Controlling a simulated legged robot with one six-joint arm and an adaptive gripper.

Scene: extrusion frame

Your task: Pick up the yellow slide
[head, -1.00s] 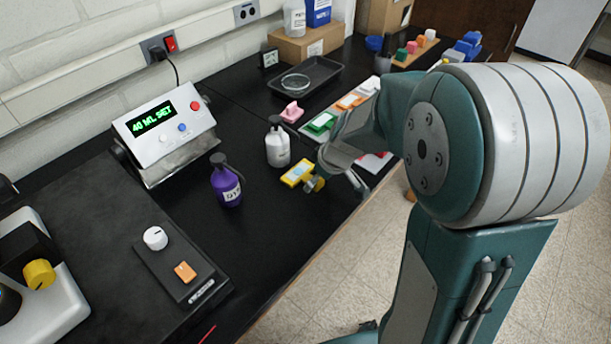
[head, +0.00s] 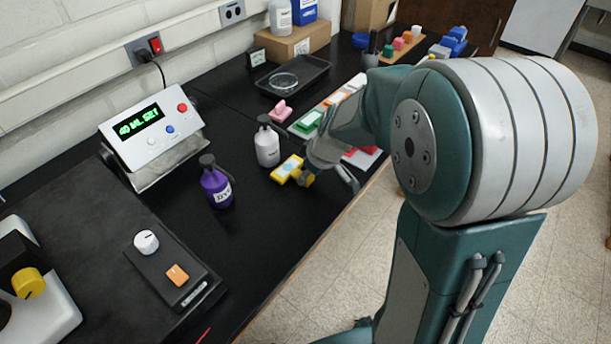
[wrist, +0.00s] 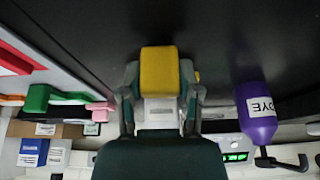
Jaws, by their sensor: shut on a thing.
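The yellow slide (head: 287,168) is a small yellow block with a pale label, on or just above the black bench beside the white bottle. My gripper (head: 325,181) is at its right end. In the wrist view the yellow slide (wrist: 160,75) sits between the two fingers of my gripper (wrist: 160,100), which are shut on its sides. Its lower part, with the white label, shows between the fingers. I cannot tell whether it is clear of the bench.
A purple dye bottle (head: 216,184) and a white bottle (head: 267,145) stand to the left of the slide. A rack with green (head: 306,122), orange and red slides lies behind. The bench's front edge is close on the right. Bare bench lies in front.

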